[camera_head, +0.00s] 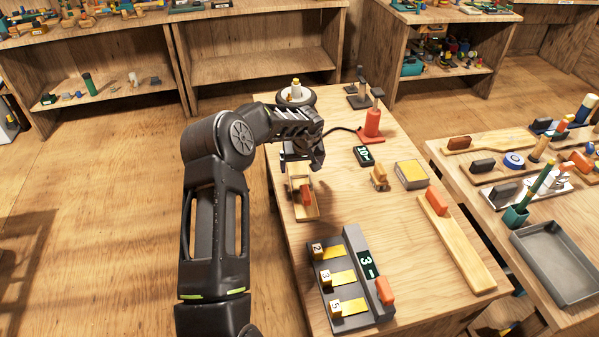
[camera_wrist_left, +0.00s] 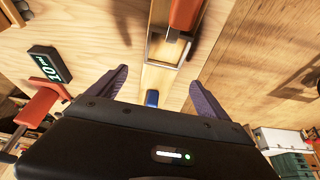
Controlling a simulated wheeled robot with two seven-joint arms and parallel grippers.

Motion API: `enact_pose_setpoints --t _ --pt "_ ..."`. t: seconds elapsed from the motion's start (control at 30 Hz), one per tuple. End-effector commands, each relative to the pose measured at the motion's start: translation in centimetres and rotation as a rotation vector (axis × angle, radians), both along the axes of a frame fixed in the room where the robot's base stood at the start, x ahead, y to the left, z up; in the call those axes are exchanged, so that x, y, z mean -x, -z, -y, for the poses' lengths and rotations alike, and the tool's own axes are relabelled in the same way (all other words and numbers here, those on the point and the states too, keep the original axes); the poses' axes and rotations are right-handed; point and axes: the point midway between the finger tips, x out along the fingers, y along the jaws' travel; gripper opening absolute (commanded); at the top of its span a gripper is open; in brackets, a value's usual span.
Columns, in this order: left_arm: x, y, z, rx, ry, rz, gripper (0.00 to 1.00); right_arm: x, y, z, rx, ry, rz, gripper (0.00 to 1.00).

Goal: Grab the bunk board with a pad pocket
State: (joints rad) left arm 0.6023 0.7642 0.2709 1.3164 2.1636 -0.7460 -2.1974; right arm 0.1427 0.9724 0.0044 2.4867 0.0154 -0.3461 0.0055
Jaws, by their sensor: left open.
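A pale wooden board with a framed rectangular pocket and a red-orange grip block, which looks like the bunk board (camera_head: 297,212), lies on the table in the head view. It also shows in the wrist view as the bunk board (camera_wrist_left: 158,78), running between my fingers, with its red block at the top and a small blue piece near the palm. My left gripper (camera_head: 303,164) is open above the far end of this board, pointing down; it also shows in the wrist view (camera_wrist_left: 160,80). Nothing is held. The gripper partly hides the board's far end. My right gripper is not in view.
A long plain board (camera_head: 463,250) with a red block lies at the right. A grey numbered rack (camera_head: 350,275) stands in front.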

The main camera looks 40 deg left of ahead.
Motion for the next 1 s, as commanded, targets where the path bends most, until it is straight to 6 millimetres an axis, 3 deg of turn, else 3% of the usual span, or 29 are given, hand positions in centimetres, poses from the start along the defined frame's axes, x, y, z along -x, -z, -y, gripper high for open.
enact_pose_setpoints --t 0.43,0.73,1.0 --pt "-0.3 1.0 -0.3 0.000 0.001 0.000 0.89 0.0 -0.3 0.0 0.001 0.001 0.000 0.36" --pt "-1.1 4.7 -1.3 0.001 0.000 -0.001 0.89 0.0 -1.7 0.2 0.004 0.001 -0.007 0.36" --pt "-1.4 5.5 -1.5 0.000 0.000 0.001 0.89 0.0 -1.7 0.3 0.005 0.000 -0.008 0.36"
